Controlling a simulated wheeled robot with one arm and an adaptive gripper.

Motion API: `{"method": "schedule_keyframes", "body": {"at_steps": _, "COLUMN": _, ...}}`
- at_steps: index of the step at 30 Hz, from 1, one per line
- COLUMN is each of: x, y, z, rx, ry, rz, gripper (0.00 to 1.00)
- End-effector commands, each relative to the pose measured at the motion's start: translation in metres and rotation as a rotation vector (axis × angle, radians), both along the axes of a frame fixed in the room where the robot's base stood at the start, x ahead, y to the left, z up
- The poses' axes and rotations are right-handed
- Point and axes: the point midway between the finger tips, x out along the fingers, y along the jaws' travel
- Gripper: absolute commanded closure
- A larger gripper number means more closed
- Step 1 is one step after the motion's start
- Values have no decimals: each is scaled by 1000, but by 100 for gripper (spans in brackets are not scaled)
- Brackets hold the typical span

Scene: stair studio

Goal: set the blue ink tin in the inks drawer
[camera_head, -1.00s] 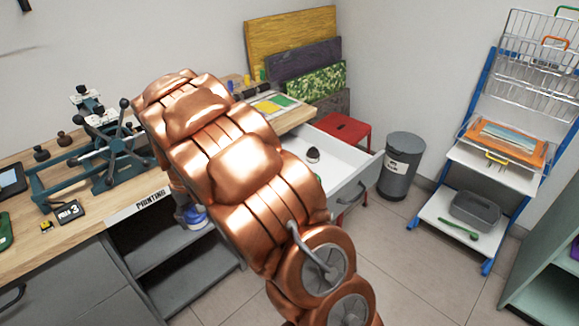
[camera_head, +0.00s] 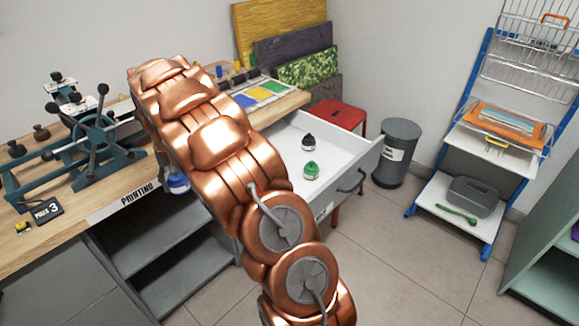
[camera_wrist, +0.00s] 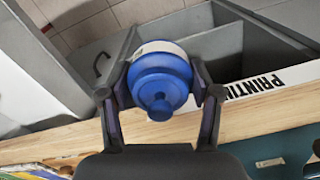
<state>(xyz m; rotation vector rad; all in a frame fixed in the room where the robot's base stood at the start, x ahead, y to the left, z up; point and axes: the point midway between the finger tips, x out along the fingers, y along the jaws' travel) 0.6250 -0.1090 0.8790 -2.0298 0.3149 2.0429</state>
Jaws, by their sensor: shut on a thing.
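The blue ink tin (camera_wrist: 160,80) is round with a blue knobbed lid and a white band. In the wrist view my gripper (camera_wrist: 160,98) is shut on it, one finger on each side. The tin (camera_head: 178,184) also shows in the head view, left of my copper arm, just off the bench's front edge. My fingers are hidden behind the arm there. The white open drawer (camera_head: 345,165) sticks out to the right of my arm. A black tin (camera_head: 308,142) and a green tin (camera_head: 311,171) stand inside it. My arm hides the drawer's left part.
The bench (camera_head: 75,205) carries a teal press (camera_head: 90,150) and a colour chart (camera_head: 262,95). Open grey shelves (camera_head: 170,250) lie below the held tin. A red stool (camera_head: 337,115) and a grey bin (camera_head: 396,152) stand beyond the drawer. A drying rack (camera_head: 470,165) is at right.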

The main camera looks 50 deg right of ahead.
Motion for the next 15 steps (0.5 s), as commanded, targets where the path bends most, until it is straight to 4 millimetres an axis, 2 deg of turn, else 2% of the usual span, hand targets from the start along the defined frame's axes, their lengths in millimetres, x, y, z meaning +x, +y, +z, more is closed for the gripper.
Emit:
{"method": "schedule_keyframes", "body": {"at_steps": 1, "x": 6, "y": -20, "z": -10, "rx": 2, "ry": -2, "rz": -47, "gripper": 89}}
{"method": "schedule_keyframes", "body": {"at_steps": 8, "x": 16, "y": -103, "z": -22, "rx": 2, "ry": 0, "rz": -263, "gripper": 89}}
{"method": "schedule_keyframes", "body": {"at_steps": 15, "x": 6, "y": -197, "z": -36, "rx": -3, "ry": 2, "rz": -500, "gripper": 89}}
